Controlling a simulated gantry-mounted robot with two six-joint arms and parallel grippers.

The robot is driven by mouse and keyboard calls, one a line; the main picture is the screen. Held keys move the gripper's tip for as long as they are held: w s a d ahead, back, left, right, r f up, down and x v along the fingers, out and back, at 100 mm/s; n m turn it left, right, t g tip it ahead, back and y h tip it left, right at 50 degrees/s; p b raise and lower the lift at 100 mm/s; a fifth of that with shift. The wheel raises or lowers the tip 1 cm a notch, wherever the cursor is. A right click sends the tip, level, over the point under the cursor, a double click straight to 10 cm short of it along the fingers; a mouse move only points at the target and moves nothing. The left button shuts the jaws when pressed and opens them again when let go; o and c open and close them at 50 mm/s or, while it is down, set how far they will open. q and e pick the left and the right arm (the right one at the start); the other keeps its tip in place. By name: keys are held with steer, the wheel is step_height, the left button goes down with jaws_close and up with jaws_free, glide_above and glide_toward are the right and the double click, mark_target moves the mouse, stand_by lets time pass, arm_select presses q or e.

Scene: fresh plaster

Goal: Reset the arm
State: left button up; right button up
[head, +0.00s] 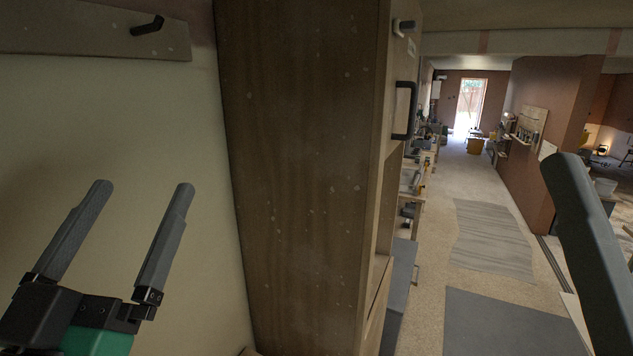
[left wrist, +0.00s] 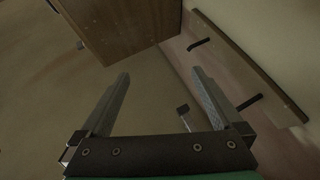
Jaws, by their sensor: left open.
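My left gripper (head: 142,187) is at the lower left of the head view, its two grey fingers spread wide with nothing between them. It also shows in the left wrist view (left wrist: 161,73), open and empty, with the fingers apart from the surfaces behind them. A dark grey rounded bar (head: 590,250) at the right edge of the head view looks like a part of my right arm or gripper; only one piece shows, so its jaw opening cannot be told.
A tall wooden cabinet (head: 305,170) stands just right of my left gripper; it also shows in the left wrist view (left wrist: 122,25). A board (head: 80,38) with a dark hook (head: 147,26) is on the pale wall. Right of the cabinet, open floor (head: 430,270) with grey mats (head: 495,235) runs back.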

arm_select(q)
steer(key=s+r+t, duration=0.3)
steer(key=s+r, duration=0.2)
steer(key=s, duration=0.4)
steer(key=shift+s+a+h, duration=0.2)
steer(key=shift+s+h, duration=0.05)
steer(key=shift+h, duration=0.15)
